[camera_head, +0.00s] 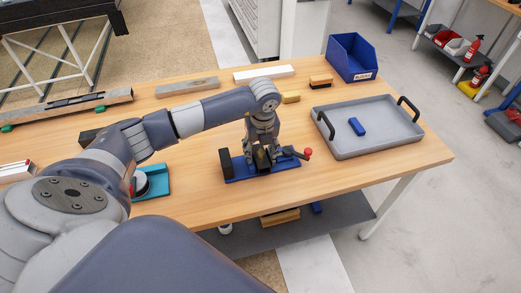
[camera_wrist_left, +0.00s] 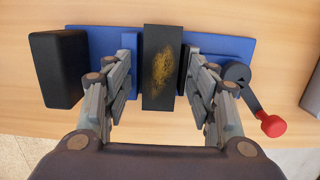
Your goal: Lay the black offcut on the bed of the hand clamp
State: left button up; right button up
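The hand clamp (camera_head: 285,168) has a blue base, a black end block and a red-knobbed lever; it stands on the table's front half. It also shows in the left wrist view (camera_wrist_left: 219,47). The black offcut (camera_wrist_left: 160,68), a dark block with a gold-speckled face, sits over the middle of the blue base, between the end block and the lever. My left gripper (camera_head: 263,148) reaches down over the clamp. In the left wrist view its fingers (camera_wrist_left: 160,62) stand apart on both sides of the offcut, with a gap on each side. The offcut's underside is hidden. My right gripper is not in view.
A grey tray (camera_head: 375,147) with a blue block (camera_head: 356,126) stands to the right, before a blue bin (camera_head: 351,57). Wooden and white bars lie along the back. A teal-based object (camera_head: 155,180) sits left of the clamp. The table's front edge is close to the clamp.

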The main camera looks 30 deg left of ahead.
pick_arm(q)
notch_tip(320, 180, up, 12)
jog(key=s+d, duration=0.1)
dwell(0.6)
jog(key=shift+d+f, duration=0.1)
jog(key=shift+d, duration=0.05)
